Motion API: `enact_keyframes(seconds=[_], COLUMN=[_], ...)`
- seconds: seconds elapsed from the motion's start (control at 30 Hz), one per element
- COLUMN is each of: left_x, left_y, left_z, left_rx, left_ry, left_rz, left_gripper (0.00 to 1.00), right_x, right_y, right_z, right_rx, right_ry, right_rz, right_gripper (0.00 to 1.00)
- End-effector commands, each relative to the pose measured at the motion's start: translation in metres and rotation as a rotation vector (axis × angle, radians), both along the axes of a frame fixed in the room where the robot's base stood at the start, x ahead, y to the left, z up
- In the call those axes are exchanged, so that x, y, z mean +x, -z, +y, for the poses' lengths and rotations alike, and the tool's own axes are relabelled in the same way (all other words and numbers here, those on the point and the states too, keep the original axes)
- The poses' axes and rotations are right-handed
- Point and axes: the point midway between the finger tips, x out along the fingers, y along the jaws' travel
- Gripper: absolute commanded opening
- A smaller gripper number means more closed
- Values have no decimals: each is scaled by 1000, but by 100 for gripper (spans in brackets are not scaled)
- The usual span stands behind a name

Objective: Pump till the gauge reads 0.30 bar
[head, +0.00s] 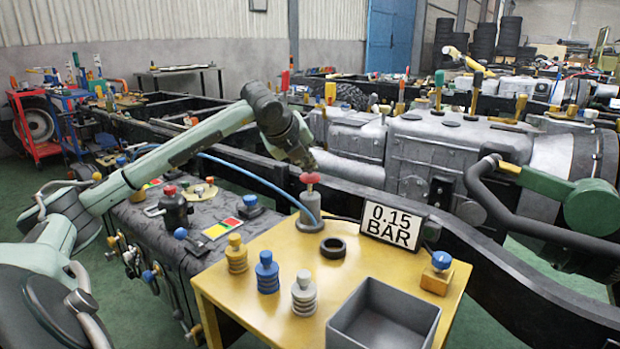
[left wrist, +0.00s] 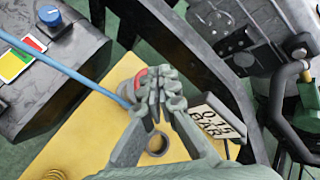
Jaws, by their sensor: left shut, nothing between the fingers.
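The pump (head: 311,208) is a grey cylinder with a red knob (head: 309,178) on top, standing at the back of the yellow table (head: 240,284). The gauge sign (head: 392,222) to its right reads 0.15 BAR. It also shows in the left wrist view (left wrist: 217,122). My left gripper (head: 306,164) is shut and empty, fingers pointing down right over the red knob. I cannot tell whether they touch. In the left wrist view the shut fingers (left wrist: 158,92) partly hide the red knob (left wrist: 140,76). My right gripper is not in view.
A blue hose (head: 240,170) runs left from the pump. A black ring (head: 333,247) lies before it. Yellow (head: 236,255), blue (head: 266,272) and grey (head: 304,294) ribbed plugs and a grey bin (head: 385,312) stand nearer. A black chassis rail (head: 440,225) runs behind the table.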

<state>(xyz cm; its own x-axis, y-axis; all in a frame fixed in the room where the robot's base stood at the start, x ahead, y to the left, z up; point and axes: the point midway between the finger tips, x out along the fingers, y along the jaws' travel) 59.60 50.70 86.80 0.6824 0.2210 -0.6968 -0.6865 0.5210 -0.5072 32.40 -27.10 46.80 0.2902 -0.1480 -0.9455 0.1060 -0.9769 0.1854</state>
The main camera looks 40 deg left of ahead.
Motion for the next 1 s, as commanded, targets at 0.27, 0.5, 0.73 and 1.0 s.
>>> enact_keyframes(seconds=[0.27, 0.5, 0.73, 1.0], left_x=[0, 0, 0, 0], left_y=[1, 4, 7, 10], left_z=[0, 0, 0, 0], left_rx=[0, 0, 0, 0], left_ry=[0, 0, 0, 0], left_rz=[0, 0, 0, 1], left_gripper=[0, 0, 0, 0], right_x=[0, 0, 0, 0], right_y=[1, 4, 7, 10], right_z=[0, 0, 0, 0], right_rx=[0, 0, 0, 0], right_ry=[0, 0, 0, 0], right_rz=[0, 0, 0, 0], right_gripper=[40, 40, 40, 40])
